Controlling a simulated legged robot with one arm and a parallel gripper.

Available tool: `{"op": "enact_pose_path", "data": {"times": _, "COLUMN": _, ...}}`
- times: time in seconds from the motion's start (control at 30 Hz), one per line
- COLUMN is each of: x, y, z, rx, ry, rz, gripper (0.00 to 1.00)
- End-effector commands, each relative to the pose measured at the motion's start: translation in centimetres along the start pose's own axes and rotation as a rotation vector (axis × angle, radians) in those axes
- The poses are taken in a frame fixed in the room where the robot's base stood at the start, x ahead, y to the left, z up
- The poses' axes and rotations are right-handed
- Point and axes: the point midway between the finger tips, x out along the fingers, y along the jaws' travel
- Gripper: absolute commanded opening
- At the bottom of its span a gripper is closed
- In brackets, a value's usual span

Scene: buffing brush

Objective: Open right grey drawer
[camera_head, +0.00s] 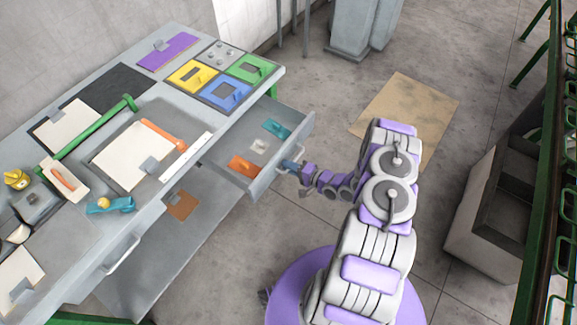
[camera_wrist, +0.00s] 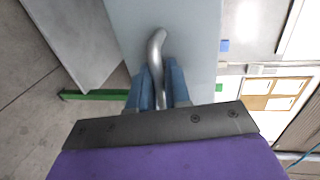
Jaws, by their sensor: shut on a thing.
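The right grey drawer (camera_head: 268,185) is pulled out from the workbench in the head view, with its inside showing. Inside lie an orange item (camera_head: 244,166), a teal item (camera_head: 276,129) and a small pale item (camera_head: 258,147). My gripper (camera_head: 292,166) is at the drawer's front. In the wrist view, the blue fingers of my gripper (camera_wrist: 160,90) are shut around the metal bar handle (camera_wrist: 157,46) on the grey drawer front (camera_wrist: 195,30). The lower part of the handle is hidden between the fingers.
The workbench (camera_head: 222,128) carries clipboards, tools and coloured plates. Another drawer handle (camera_head: 123,255) shows at the left. A grey bin (camera_head: 490,225) and green railing (camera_head: 545,200) stand at the right. Floor with a cardboard sheet (camera_head: 408,110) lies beyond my arm.

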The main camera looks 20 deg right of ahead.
Motion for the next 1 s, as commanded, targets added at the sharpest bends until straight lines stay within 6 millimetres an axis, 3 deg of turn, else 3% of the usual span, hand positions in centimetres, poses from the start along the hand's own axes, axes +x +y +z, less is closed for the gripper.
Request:
{"op": "enact_pose_path", "data": {"times": 0.07, "x": 0.0, "y": 0.3, "z": 0.2, "rx": 0.004, "ry": -0.004, "rz": 0.007, "gripper": 0.0}}
{"op": "enact_pose_path", "data": {"times": 0.1, "x": 0.0, "y": 0.3, "z": 0.2, "rx": 0.004, "ry": -0.004, "rz": 0.007, "gripper": 0.2}}
{"op": "enact_pose_path", "data": {"times": 0.23, "x": 0.0, "y": 0.3, "z": 0.2, "rx": 0.003, "ry": -0.003, "rz": 0.005, "gripper": 0.33}}
{"op": "enact_pose_path", "data": {"times": 0.63, "x": -1.0, "y": 0.0, "z": 0.0, "rx": 0.0, "ry": 0.001, "rz": 0.001, "gripper": 0.33}}
{"op": "enact_pose_path", "data": {"times": 1.0, "x": -7.0, "y": 0.1, "z": -0.1, "rx": 0.002, "ry": 0.003, "rz": 0.003, "gripper": 0.33}}
